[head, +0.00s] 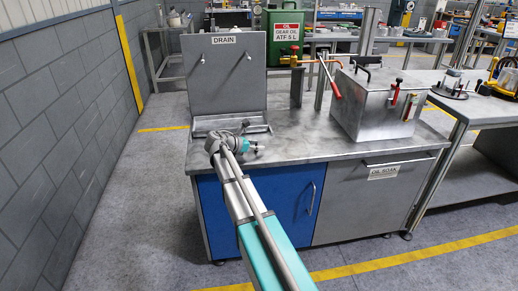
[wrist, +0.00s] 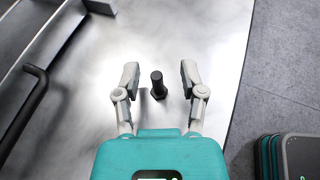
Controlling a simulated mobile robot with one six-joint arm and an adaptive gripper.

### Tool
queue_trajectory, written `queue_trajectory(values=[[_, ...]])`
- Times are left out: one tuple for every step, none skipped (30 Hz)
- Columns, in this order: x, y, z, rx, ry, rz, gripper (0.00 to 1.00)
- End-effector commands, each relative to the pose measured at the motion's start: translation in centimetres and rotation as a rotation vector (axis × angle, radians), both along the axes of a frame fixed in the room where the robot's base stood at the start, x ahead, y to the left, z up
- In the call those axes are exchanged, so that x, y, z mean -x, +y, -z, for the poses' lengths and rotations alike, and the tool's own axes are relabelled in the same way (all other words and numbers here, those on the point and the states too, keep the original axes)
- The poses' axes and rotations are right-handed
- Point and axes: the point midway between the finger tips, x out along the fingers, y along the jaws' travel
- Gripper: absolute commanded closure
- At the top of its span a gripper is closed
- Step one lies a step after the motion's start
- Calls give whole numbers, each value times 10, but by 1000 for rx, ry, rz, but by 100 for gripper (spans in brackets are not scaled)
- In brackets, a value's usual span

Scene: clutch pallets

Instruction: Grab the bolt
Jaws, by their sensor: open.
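A dark bolt (wrist: 158,86) stands on the metal worktop in the wrist view, apparently upright. My gripper (wrist: 160,75) is open, with one finger on each side of the bolt and a gap to both. I cannot tell how high the fingertips are above the worktop. In the head view, my gripper (head: 252,148) is at the left front part of the bench, in front of the drain panel. The bolt cannot be made out there.
The drain panel (head: 223,75) rises behind my gripper. A metal box (head: 370,100) with red-handled clamps stands on the right of the bench (head: 310,145). A black bar handle (wrist: 25,105) lies left of my gripper. The worktop's edge is close on the right.

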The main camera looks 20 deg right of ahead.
Motion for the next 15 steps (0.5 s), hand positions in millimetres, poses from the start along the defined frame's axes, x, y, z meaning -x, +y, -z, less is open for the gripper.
queue_trajectory(values=[[0,0,0,0,0,0,47],[0,0,0,0,0,0,49],[0,0,0,0,0,0,56],[0,0,0,0,0,0,62],[0,0,0,0,0,0,67],[0,0,0,0,0,0,75],[0,0,0,0,0,0,80],[0,0,0,0,0,0,86],[0,0,0,0,0,0,93],[0,0,0,0,0,0,99],[0,0,0,0,0,0,100],[0,0,0,0,0,0,100],[0,0,0,0,0,0,100],[0,0,0,0,0,0,100],[0,0,0,0,0,0,100]])
